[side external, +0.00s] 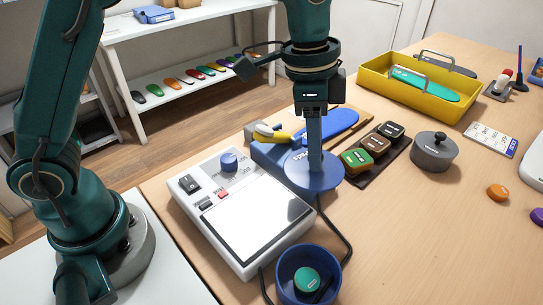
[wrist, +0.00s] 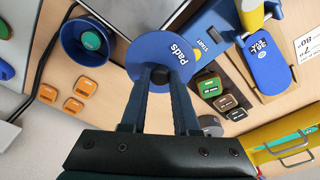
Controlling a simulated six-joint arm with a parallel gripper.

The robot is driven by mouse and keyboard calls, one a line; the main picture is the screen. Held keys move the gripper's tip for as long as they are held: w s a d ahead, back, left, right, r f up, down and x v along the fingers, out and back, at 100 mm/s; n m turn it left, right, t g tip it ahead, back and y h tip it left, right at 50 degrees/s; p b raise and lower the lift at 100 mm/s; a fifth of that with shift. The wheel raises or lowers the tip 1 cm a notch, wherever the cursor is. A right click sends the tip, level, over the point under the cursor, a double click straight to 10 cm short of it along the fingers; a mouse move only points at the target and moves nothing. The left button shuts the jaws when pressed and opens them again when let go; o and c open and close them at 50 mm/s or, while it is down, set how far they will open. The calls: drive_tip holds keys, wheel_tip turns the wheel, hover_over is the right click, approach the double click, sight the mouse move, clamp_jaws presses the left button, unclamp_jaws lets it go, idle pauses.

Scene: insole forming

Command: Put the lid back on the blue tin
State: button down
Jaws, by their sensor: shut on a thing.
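The blue lid (side external: 326,183), a round disc marked "Pads", hangs from my gripper (side external: 315,155) above the right edge of the white machine. The lid also shows in the wrist view (wrist: 150,48), at the fingertips (wrist: 166,75). The blue tin (side external: 282,262) stands open at the front edge of the side view, with a round green-topped thing (side external: 306,279) inside. In the wrist view the tin (wrist: 70,38) is left of the lid, apart from it.
A white machine (side external: 205,222) with a flat screen lies left of the tin. A cable (side external: 346,235) runs beside the tin. A dark tray with green, brown and black blocks (side external: 357,159), a grey lidded pot (side external: 433,152) and a yellow toolbox (side external: 453,107) stand to the right.

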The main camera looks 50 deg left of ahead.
drive_tip(key=s+d+m, duration=0.5)
drive_tip(key=s+d, duration=0.4)
drive_tip(key=s, duration=0.2)
drive_tip(key=shift+g, duration=0.3)
drive_tip(key=shift+w+d+f, duration=0.1)
drive_tip(key=shift+f, duration=1.3)
drive_tip(key=shift+w+f, duration=0.1)
drive_tip(key=shift+f, duration=1.3)
drive_tip(key=shift+f, duration=0.15)
drive_tip(key=shift+c, duration=0.5)
unclamp_jaws()
drive_tip(key=shift+r, duration=2.5)
